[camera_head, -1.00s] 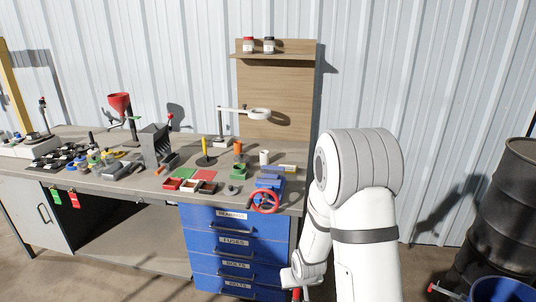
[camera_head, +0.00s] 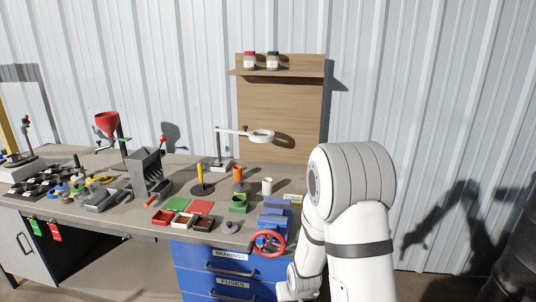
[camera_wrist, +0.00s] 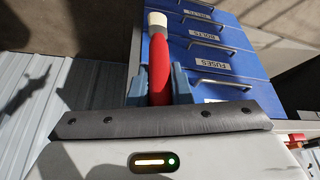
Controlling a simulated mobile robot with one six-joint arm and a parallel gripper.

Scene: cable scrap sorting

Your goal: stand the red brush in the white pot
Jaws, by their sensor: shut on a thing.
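The red brush (camera_wrist: 160,65) is between the two blue fingers of my gripper (camera_wrist: 160,84) in the wrist view. The gripper is shut on its red handle, and the pale bristle end points away from the gripper, toward the top of the view. The white pot (camera_head: 267,186) stands upright on the workbench in the head view, near the bench's right part. My gripper is low, in front of the bench's drawers and well apart from the pot. The head view does not show the fingers or the brush.
Blue drawers (camera_wrist: 215,38) lie below. A shelf board (camera_head: 280,110) stands behind.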

